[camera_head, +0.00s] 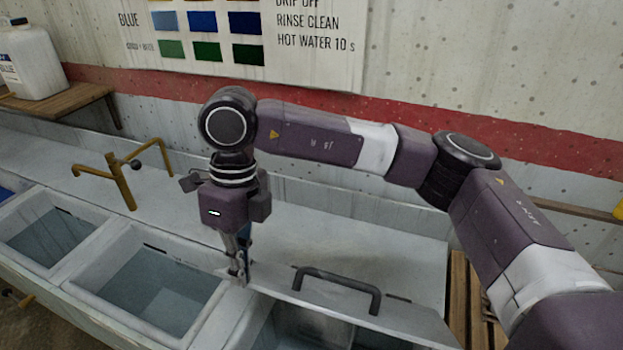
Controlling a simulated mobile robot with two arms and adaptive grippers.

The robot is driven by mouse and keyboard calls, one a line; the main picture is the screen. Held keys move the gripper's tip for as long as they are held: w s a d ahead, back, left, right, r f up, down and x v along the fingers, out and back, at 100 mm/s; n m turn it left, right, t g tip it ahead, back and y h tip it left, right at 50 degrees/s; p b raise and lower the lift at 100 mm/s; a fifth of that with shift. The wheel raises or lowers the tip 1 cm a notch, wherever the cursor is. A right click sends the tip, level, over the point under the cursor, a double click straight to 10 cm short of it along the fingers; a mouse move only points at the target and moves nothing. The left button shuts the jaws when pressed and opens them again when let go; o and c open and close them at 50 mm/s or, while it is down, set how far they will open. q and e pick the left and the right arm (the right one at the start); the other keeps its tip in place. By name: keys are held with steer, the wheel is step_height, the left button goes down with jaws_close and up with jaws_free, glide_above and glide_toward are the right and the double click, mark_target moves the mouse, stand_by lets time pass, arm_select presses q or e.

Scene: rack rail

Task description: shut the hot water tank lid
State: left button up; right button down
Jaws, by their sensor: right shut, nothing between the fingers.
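The grey tank lid (405,318) is at the bottom centre-right, with a dark bar handle (337,285) on it. The lid is tilted partly open, and the tank's opening (312,332) shows below its front edge. My right gripper (238,278) points down at the lid's left end, left of the handle. Its fingers are shut and empty. I cannot tell whether the fingertips touch the lid. My left gripper is not in view.
Two open basins of water (150,288) (50,238) lie to the left. A brass tap (122,182) stands behind them. A white jug (30,60) sits on a wooden shelf (62,101). Wooden slats (460,300) are right of the lid. A wall sign (300,40) hangs behind.

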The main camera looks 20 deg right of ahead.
arm_select(q)
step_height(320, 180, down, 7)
steer(key=b, duration=0.5)
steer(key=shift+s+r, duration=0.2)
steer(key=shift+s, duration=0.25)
arm_select(e)
steer(key=s+a+f, duration=0.4)
steer(key=f, duration=0.2)
steer(key=shift+f, duration=0.15)
steer(key=shift+s, duration=0.1)
arm_select(q)
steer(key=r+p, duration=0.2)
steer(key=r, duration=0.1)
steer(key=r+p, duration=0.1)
steer(key=p, duration=0.1)
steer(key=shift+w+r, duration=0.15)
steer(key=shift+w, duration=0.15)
arm_select(e)
steer(key=s+a+r, duration=0.3)
steer(key=r, duration=0.7)
steer(key=shift+s+r, duration=0.35)
steer(key=shift+s+a, duration=0.1)
